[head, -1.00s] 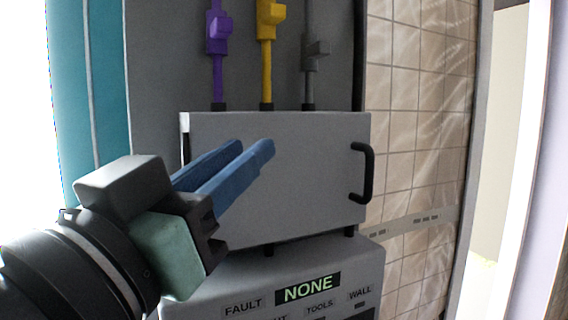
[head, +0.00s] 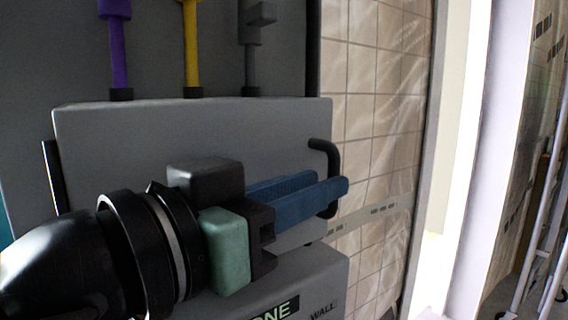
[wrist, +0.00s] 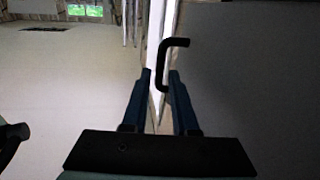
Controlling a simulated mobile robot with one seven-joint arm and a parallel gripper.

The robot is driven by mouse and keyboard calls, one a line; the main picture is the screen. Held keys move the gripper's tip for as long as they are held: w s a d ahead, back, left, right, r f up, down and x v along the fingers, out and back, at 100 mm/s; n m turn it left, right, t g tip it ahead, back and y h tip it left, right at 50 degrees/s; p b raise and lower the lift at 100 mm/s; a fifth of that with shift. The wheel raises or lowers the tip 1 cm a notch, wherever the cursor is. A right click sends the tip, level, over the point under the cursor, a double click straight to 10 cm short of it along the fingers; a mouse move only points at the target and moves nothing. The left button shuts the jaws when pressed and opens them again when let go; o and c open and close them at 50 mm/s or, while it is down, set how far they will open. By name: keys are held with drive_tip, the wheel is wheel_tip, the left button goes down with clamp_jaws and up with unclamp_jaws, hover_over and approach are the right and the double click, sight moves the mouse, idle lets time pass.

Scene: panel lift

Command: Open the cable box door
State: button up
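The cable box door (head: 180,130) is a flat grey panel that looks shut. Its black bar handle (head: 331,150) is at the right edge, partly hidden behind my fingers in the head view. My gripper (head: 334,182) has blue fingers and reaches across the front of the door to the handle. In the wrist view the fingers (wrist: 160,74) are apart, and the handle (wrist: 168,62) appears between and just beyond the tips. I cannot tell whether either finger touches it. The dark surface (wrist: 245,80) on the right of that view looks like the door.
Purple, yellow and grey cables (head: 192,50) rise above the box. A lower unit with a lit label (head: 275,312) is below it. A tiled wall (head: 375,120) stands to the right, then a pale doorframe (head: 490,150). Open floor (wrist: 70,90) shows in the wrist view.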

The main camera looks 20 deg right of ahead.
sight(332, 203)
drive_tip(key=shift+p+x, duration=0.3)
drive_tip(key=shift+x, duration=1.65)
clamp_jaws()
